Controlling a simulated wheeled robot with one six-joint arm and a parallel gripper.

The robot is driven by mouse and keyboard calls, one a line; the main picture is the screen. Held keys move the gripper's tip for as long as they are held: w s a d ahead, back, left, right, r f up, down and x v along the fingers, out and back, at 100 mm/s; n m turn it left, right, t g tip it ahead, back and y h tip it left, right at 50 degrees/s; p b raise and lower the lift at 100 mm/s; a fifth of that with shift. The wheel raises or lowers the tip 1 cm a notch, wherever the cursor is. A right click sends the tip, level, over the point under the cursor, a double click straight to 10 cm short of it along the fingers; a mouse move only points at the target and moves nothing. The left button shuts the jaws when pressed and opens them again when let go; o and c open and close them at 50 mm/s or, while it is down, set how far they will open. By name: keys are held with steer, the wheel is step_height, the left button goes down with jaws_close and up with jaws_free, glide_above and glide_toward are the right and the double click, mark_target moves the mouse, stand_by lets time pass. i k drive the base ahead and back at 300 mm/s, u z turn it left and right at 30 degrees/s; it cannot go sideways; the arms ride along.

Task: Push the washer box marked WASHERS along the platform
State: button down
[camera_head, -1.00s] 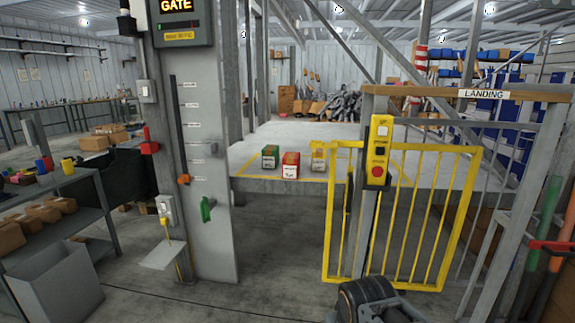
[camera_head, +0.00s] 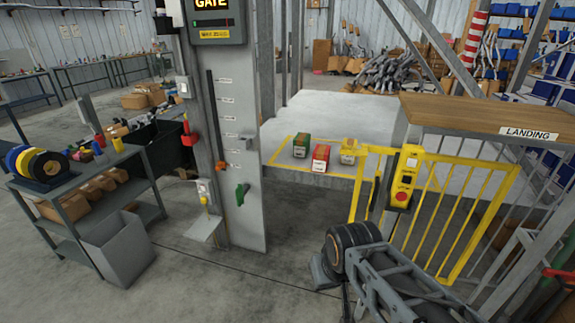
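Three small boxes stand close together on the grey platform (camera_head: 330,108), inside a yellow floor line near its front edge. They are a green box (camera_head: 301,145), a red box (camera_head: 320,158) and a yellow box (camera_head: 348,151). Each has a pale label, too small to read, so I cannot tell which is marked WASHERS. The red box is nearest the front edge, between the other two. My arm shows at the lower right, well in front of the platform and apart from the boxes.
A yellow gate (camera_head: 455,210) with a yellow control box (camera_head: 406,177) stands right of the boxes, under a wooden LANDING beam (camera_head: 480,115). A grey post (camera_head: 232,150) with levers stands left. A shelf cart (camera_head: 85,200) and grey bin (camera_head: 115,248) are farther left. Floor between is clear.

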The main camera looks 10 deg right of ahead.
mark_target(321, 155)
steer(key=u, duration=0.6)
steer(key=i, duration=0.8)
steer(key=u, duration=0.45)
steer(key=i, duration=0.85)
steer(key=z, duration=1)
steer(key=i, duration=0.7)
steer(key=z, duration=0.7)
